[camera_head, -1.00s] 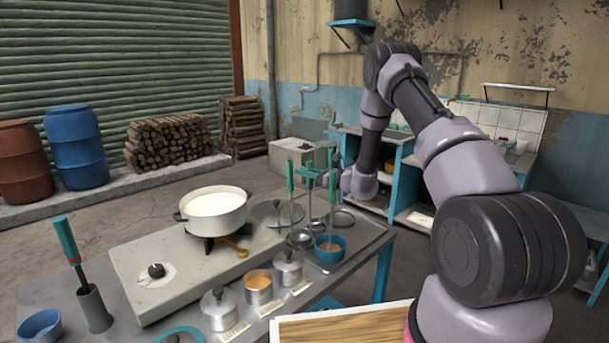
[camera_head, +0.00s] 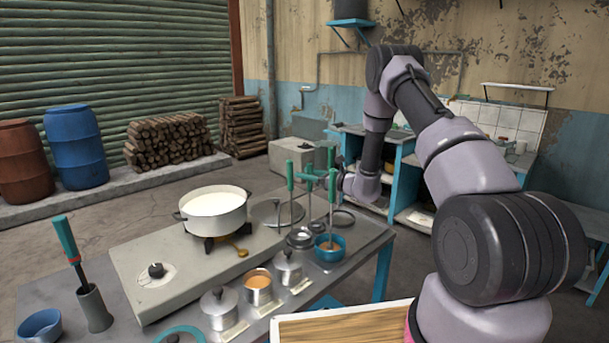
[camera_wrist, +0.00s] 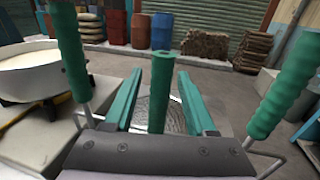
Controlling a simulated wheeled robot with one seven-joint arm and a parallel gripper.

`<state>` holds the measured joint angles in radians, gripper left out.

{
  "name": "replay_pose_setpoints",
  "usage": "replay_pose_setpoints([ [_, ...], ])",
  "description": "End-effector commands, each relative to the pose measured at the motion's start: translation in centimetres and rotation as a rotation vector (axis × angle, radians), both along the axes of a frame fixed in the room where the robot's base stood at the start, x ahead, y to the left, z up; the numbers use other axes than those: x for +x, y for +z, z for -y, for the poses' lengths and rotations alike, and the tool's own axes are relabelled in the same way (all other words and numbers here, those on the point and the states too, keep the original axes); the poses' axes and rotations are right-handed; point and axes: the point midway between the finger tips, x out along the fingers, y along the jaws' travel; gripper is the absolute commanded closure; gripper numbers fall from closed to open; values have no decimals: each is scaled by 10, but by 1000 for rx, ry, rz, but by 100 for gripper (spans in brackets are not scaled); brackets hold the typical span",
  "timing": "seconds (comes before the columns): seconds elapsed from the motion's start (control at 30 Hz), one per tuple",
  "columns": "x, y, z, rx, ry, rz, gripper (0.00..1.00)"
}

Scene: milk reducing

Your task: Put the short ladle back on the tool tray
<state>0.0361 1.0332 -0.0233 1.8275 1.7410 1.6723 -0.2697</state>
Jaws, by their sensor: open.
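My gripper (camera_head: 312,174) is over the right end of the metal table in the head view, with its green fingers apart. In the wrist view, an upright green handle (camera_wrist: 160,90) stands between the open fingers (camera_wrist: 158,105), with visible gaps on both sides. I cannot tell for certain whether it is the short ladle. Two other green-handled tools stand either side, the left handle (camera_head: 290,175) and the right handle (camera_head: 332,187). A round metal ladle bowl (camera_head: 300,238) is low below the gripper. The metal tool tray (camera_head: 362,238) lies under these tools, partly hidden by them.
A white pot of milk (camera_head: 214,212) sits on the stove at left. A green-handled tool (camera_head: 66,238) stands in a holder far left.

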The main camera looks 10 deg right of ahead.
Motion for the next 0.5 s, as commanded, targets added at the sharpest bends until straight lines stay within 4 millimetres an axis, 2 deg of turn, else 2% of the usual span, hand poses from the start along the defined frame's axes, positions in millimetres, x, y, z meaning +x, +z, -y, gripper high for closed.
replay_pose_setpoints([
  [0.3,-46,1,52,1,-4,-3,44],
  [0.5,-67,2,73,-1,-2,-1,44],
])
